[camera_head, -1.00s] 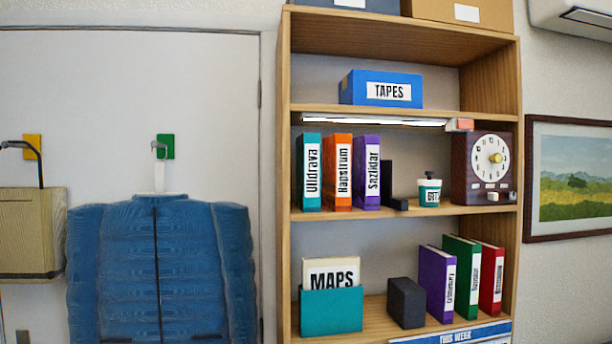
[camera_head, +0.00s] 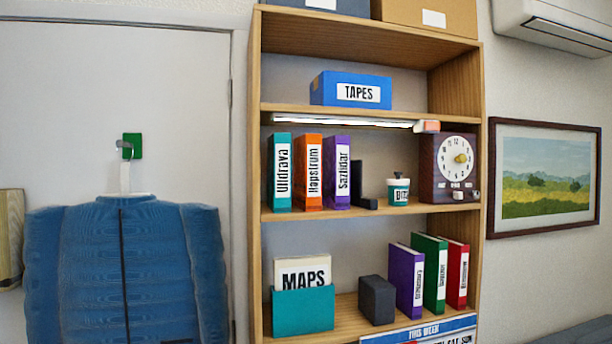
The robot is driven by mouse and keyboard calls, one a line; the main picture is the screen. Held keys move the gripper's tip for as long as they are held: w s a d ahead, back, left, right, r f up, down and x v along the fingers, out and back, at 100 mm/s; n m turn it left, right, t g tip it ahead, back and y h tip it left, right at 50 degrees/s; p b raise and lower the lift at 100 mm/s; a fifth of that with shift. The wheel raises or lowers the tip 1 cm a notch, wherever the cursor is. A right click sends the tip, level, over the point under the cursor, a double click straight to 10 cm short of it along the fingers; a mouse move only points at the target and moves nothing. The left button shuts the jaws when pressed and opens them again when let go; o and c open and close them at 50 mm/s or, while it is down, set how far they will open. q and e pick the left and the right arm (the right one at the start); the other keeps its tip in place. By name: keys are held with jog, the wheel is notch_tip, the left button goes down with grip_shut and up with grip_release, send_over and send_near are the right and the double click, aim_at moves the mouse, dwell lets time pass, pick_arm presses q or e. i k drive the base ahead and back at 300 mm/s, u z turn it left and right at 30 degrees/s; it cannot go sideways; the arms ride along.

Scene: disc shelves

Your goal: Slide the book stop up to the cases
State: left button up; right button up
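On the middle shelf, a black L-shaped book stop (camera_head: 357,186) stands upright just right of a purple case (camera_head: 336,172) labelled Sazlidar. I cannot tell whether they touch. An orange case (camera_head: 308,172) and a teal case (camera_head: 279,172) stand left of the purple one. On the lower shelf, a dark grey block (camera_head: 377,299) stands close to the left of a row of purple (camera_head: 404,280), green (camera_head: 430,272) and red (camera_head: 455,273) cases. Neither of my grippers is in view.
A white and teal cup (camera_head: 398,190) and a brown clock box (camera_head: 428,172) stand right of the book stop. A teal holder (camera_head: 303,311) marked Maps is at lower left. A blue Tapes box (camera_head: 350,89) is above. A blue jacket (camera_head: 124,270) hangs left of the shelves.

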aim_at(357, 200)
jog(key=k, duration=0.55)
jog(key=z, duration=0.5)
jog(key=i, duration=1.45)
jog(key=u, duration=0.25)
